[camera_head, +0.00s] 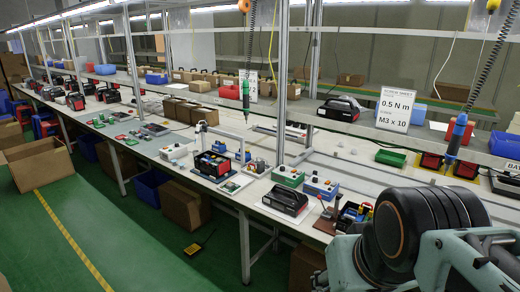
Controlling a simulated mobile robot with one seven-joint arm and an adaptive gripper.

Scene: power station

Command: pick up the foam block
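I cannot make out a foam block with certainty in the head view. The long white workbench (262,187) carries many small items, and some are too small to identify. My arm fills the lower right corner with dark rounded joints and pale teal links. It hides the bench's near right end. My gripper's fingers do not show.
Hanging screwdrivers (458,135) dangle above the bench. An open cardboard box (38,165) stands on the green floor; the aisle (130,235) is largely clear.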

